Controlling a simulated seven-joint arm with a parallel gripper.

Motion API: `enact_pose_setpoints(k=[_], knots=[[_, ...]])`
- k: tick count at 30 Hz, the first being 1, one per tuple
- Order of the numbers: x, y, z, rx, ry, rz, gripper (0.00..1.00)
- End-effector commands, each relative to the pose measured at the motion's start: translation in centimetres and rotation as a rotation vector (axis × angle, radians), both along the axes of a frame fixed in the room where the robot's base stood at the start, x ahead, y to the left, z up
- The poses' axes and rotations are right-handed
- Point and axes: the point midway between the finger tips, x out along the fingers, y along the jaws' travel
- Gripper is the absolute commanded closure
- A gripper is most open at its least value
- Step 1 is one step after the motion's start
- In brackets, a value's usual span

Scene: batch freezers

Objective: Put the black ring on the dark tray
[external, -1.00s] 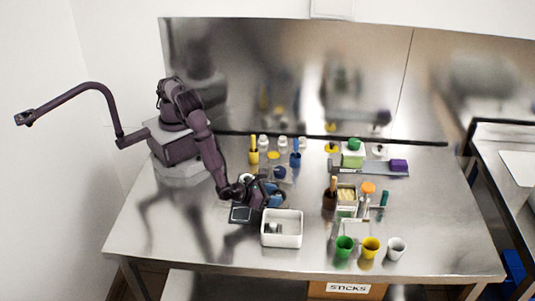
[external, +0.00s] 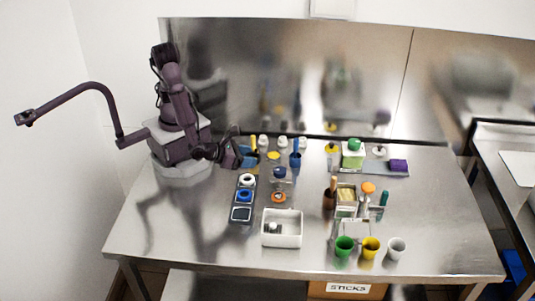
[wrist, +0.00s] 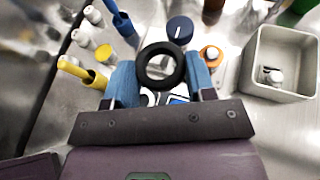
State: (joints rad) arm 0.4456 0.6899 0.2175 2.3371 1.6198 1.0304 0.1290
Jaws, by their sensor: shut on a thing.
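In the wrist view a black ring (wrist: 160,66) sits between the blue fingers of my gripper (wrist: 160,75), which is shut on it. In the external view my gripper (external: 247,158) is behind the dark tray, towards my base, and the ring cannot be made out there. The dark tray (external: 233,220) is a narrow strip left of the white bin. It bears a white ring (external: 247,180) at the back and a blue ring (external: 244,195) in the middle. Its front square, outlined in white, looks bare. The ring and fingers partly hide the tray in the wrist view.
A white bin (external: 282,240) with a small metal item stands right of the tray. An orange ring (external: 278,197) and a dark blue round piece (external: 279,172) lie nearby. Yellow (external: 252,156) and blue (external: 295,159) cups with sticks stand behind. The table's left front is clear.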

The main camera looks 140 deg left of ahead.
Motion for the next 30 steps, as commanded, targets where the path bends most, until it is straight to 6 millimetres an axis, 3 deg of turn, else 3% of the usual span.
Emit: enact_pose_setpoints(k=[4, 10, 14, 17, 21, 24, 30], knots=[[-2.2, -0.6, 1.0, -0.002, -0.001, -0.001, 0.72], [-3.2, -1.3, 1.0, 0.001, 0.002, -0.052, 0.72], [-1.4, -2.8, 0.6, -0.001, -0.001, -0.200, 0.72], [1.3, -4.6, 1.7, -0.003, -0.008, -0.374, 0.72], [5.2, -7.2, 5.7, -0.001, -0.020, -0.638, 0.72], [6.9, -8.3, 8.9, -0.002, -0.018, -0.773, 0.72], [8.5, -8.9, 14.3, 0.001, -0.013, -0.892, 0.72]])
